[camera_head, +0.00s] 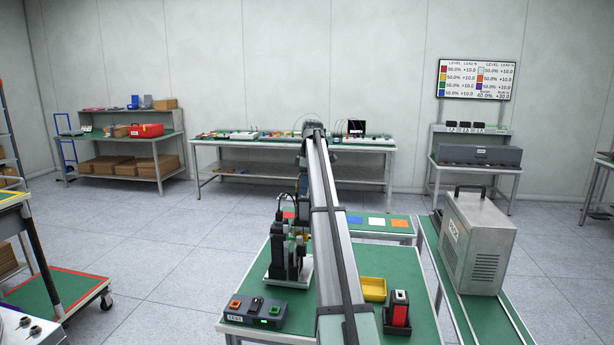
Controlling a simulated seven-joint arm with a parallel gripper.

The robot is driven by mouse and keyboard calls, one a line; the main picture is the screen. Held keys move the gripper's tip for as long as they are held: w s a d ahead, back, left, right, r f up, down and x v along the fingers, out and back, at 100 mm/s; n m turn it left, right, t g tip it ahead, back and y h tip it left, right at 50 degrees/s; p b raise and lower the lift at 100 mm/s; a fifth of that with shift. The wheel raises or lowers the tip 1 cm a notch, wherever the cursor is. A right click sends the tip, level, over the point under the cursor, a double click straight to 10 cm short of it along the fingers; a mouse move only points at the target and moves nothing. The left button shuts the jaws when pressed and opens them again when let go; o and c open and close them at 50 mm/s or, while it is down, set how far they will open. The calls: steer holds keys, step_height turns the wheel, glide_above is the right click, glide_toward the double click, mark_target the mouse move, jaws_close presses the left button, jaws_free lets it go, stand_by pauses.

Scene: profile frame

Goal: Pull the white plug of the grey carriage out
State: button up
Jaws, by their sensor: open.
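A dark profile frame (278,262) stands upright on a white base plate (301,278) on the green table, left of my arm. A dark cable loops at its top. My arm crosses the middle of the view and hides the frame's right side. My gripper (300,246) is down at the frame, small and dark against it, with its jaws open. Its fingertips blend into the dark parts, so contact cannot be told. The grey carriage and its white plug cannot be made out at this size; they may be hidden by my arm or gripper.
A grey button box (254,311) with a lit green display is at the table's front left. A yellow tray (374,289) and a black-and-red device (398,312) stand right of my arm. A grey metal cabinet (478,240) stands on a bench further right.

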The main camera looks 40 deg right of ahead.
steer(key=shift+a+f, duration=0.1)
steer(key=shift+f, duration=0.4)
steer(key=shift+c, duration=0.2)
steer(key=c, duration=1)
steer(key=shift+r, duration=1.1)
steer(key=shift+r, duration=1.4)
steer(key=shift+w, duration=0.2)
